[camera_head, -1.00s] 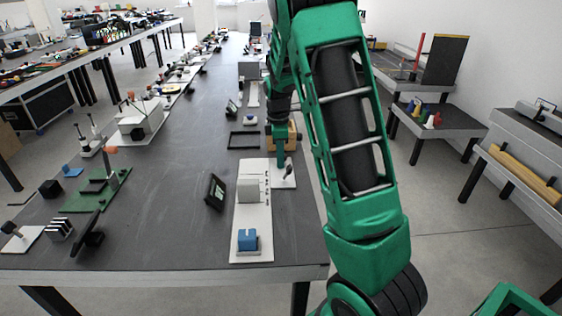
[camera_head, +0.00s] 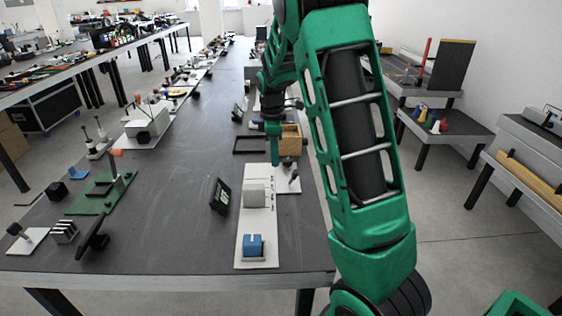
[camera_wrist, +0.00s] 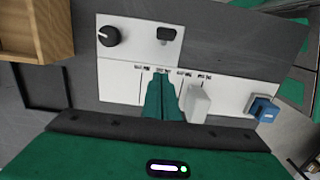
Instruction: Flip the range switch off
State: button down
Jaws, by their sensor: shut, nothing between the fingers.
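A long white panel (camera_head: 258,225) lies on the dark table. It carries an upright white block (camera_head: 254,195) and a blue block (camera_head: 253,245). The wrist view also shows the panel (camera_wrist: 118,82), the white block (camera_wrist: 198,105) and the blue block (camera_wrist: 263,108), with small dark labels along the panel's edge. A smaller white plate (camera_wrist: 137,48) adjoins it, with a black knob (camera_wrist: 109,36) and a black switch-like part (camera_wrist: 165,35). I cannot tell which part is the range switch. My gripper (camera_wrist: 162,78) is shut and empty, over the labelled panel edge; contact cannot be told.
A wooden box (camera_head: 291,140) stands just beyond the plate, beside a dark square frame (camera_head: 250,145). A small black display (camera_head: 219,195) stands left of the panel. A green board (camera_head: 100,193) lies farther left. Bare table lies between them.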

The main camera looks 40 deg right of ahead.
notch_tip(320, 180, up, 10)
jog(key=d, duration=0.1)
jog(key=shift+s+d, duration=0.2)
jog(key=shift+s, duration=0.25)
jog(key=shift+s+f, duration=0.1)
jog(key=s+a+f+m, duration=0.1)
jog(key=s+a+m, duration=0.1)
jog(key=s+m, duration=0.7)
jog(key=s+a+f+m, duration=0.2)
jog(key=s+m, duration=0.7)
jog(key=s, duration=1.7)
jog(key=shift+a+y, duration=0.3)
